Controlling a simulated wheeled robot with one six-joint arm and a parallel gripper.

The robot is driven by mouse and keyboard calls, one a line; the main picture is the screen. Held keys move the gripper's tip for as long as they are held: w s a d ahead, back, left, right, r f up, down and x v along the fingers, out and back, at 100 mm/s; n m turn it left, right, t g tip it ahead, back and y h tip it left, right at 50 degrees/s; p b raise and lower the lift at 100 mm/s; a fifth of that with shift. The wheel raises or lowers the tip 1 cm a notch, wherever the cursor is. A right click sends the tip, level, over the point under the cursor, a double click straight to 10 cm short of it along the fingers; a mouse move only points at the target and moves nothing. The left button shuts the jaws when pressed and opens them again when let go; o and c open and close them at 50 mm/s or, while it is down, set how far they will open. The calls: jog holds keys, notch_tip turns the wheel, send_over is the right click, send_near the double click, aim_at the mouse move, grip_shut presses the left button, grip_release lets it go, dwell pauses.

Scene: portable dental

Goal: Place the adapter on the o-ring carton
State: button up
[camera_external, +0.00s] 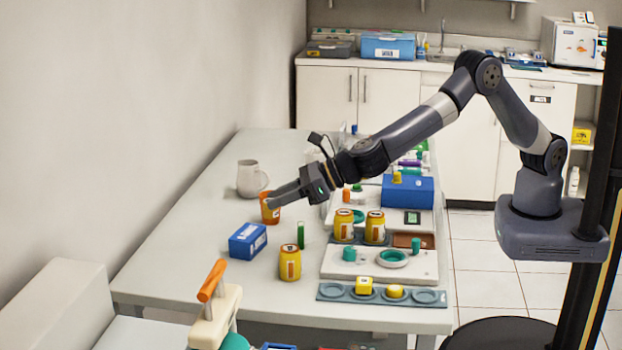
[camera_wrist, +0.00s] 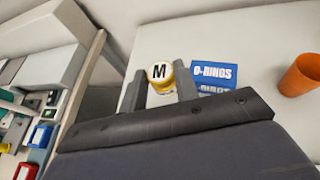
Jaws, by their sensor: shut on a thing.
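My gripper (camera_external: 273,203) is in the air over the table, its fingers pointing left and down. The blue o-ring carton (camera_external: 248,240) lies on the table, below the gripper in the external view. In the wrist view the carton (camera_wrist: 214,72) is just right of the fingers.
An orange cup (camera_external: 269,214) is behind the fingertips, and a pale mug (camera_external: 251,178) stands farther back. A green tube (camera_external: 300,235) stands near the jar. Trays with jars and small parts (camera_external: 380,275) fill the table's right side. The left side is mostly clear.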

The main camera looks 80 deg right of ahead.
jog(key=w+d+r+p, duration=0.2)
jog(key=w+d, duration=0.5)
jog(key=b, duration=0.4)
send_over(257, 232)
notch_tip(257, 232, down, 6)
jog(key=shift+r, duration=0.25)
jog(key=shift+f+b, duration=1.2)
jog(key=shift+f, duration=1)
jog(key=shift+f, duration=0.2)
jog(key=o, duration=1)
jog(key=shift+c, duration=0.2)
jog(key=shift+r, duration=0.1)
